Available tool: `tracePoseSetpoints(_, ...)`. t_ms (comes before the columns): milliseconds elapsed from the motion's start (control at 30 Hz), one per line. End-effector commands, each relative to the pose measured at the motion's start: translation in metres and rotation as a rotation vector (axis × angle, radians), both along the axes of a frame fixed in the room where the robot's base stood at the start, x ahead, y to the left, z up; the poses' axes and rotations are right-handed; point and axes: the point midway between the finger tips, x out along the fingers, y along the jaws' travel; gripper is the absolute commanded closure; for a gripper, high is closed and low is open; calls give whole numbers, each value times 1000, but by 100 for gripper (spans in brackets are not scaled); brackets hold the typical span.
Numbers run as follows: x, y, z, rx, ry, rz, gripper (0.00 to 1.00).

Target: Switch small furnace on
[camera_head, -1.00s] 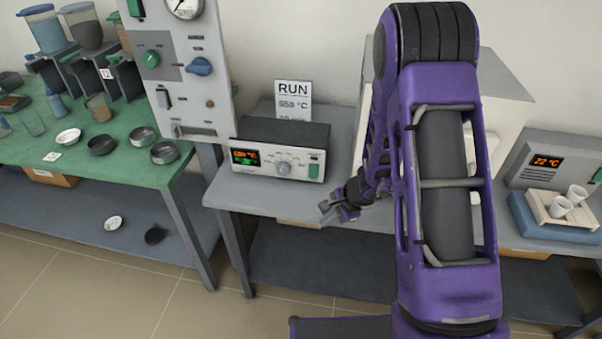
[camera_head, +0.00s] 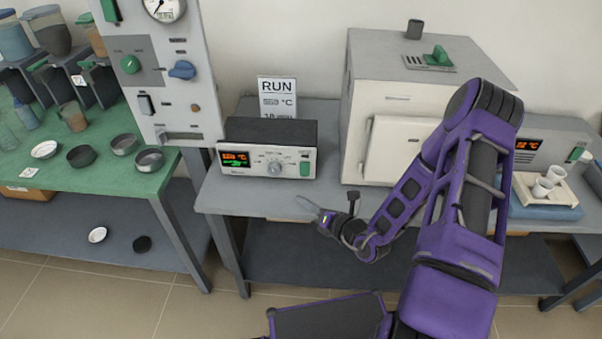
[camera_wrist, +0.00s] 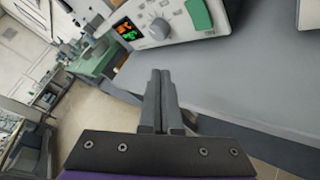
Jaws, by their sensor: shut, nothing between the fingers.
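Two display units and a white furnace are in the head view; no label tells me which is the small furnace. A grey control box (camera_head: 270,133) has a lit display (camera_head: 240,160), a round knob (camera_head: 275,168) and a green switch (camera_head: 305,166). The white furnace (camera_head: 372,105) has its door shut. At right a grey unit (camera_head: 562,132) shows "22 °C" and a green switch (camera_head: 576,155), partly behind my arm.
A RUN card (camera_head: 277,92) stands behind the control box. A tray (camera_head: 527,185) with white cups sits on a blue block at right. A tall panel (camera_head: 160,75) with dials stands at left, beside a green bench (camera_head: 95,180) with dishes. The grey bench (camera_head: 245,195) is clear in front of the box.

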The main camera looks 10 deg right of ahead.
Motion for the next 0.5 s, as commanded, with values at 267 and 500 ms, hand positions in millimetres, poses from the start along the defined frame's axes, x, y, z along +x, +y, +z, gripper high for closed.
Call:
tracePoseSetpoints(267,1,0,-1,-3,-1,3,100)
tracePoseSetpoints(500,20,-5,-4,-6,-4,5,100)
